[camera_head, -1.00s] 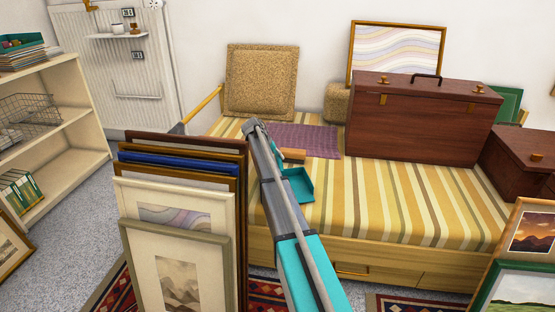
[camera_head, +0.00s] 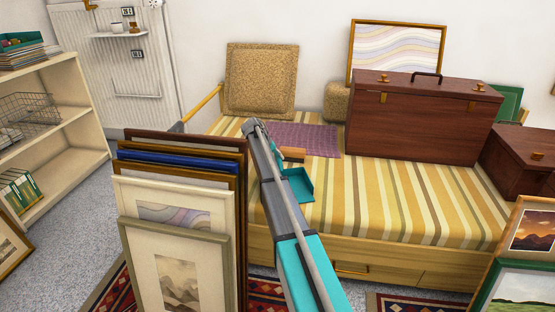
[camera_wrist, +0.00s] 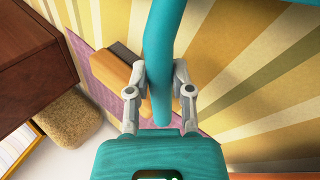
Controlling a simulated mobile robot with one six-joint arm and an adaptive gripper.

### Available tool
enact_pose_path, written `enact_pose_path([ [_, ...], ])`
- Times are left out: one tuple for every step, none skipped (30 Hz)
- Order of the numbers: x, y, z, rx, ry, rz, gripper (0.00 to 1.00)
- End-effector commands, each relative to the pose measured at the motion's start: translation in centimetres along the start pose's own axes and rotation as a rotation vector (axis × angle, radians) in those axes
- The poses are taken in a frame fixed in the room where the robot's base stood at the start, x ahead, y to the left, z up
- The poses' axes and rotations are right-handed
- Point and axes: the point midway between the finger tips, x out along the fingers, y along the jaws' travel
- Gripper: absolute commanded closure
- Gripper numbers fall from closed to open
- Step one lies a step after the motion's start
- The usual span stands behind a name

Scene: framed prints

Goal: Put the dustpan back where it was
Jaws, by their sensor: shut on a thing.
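The teal dustpan (camera_head: 299,187) shows beside my arm in the head view, over the striped bed cover (camera_head: 390,205). In the wrist view its curved teal handle (camera_wrist: 163,60) runs between the two fingers of my gripper (camera_wrist: 160,78), which is shut on it. In the head view my gripper is hidden behind my arm. Whether the dustpan touches the bed cannot be told.
A brown case (camera_head: 420,125) stands on the bed at right. Framed prints (camera_head: 180,215) stack in front at left. The striped cover right of the dustpan is clear.

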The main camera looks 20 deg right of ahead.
Motion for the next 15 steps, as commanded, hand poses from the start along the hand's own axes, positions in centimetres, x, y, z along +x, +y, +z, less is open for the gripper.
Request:
enact_pose_path([
  [0.11,-0.08,0.0,0.0,0.0,0.0,1.0],
  [0.14,-0.11,0.0,0.0,0.0,0.0,1.0],
  [0.19,-0.14,0.0,-0.001,0.0,0.0,1.0],
  [0.22,-0.17,0.0,-0.001,0.0,0.0,1.0],
  [0.26,-0.19,0.0,-0.001,0.0,0.0,1.0],
  [0.2,-0.15,0.0,-0.001,0.0,0.0,0.65],
  [0.18,-0.15,0.0,-0.001,0.0,0.0,0.6],
  [0.18,-0.15,0.0,-0.001,0.0,0.0,0.54],
  [0.17,-0.15,0.0,-0.001,0.0,0.0,0.47],
  [0.17,-0.15,0.0,-0.001,0.0,0.0,0.41],
  [0.17,-0.15,0.0,-0.001,0.0,0.0,0.35],
  [0.17,-0.16,0.0,-0.001,0.0,0.0,0.31],
  [0.17,-0.16,-0.01,-0.001,0.0,0.0,0.31],
  [0.16,-0.16,-0.01,-0.001,0.0,0.0,0.31],
  [0.16,-0.17,-0.01,-0.001,0.0,0.0,0.31],
])
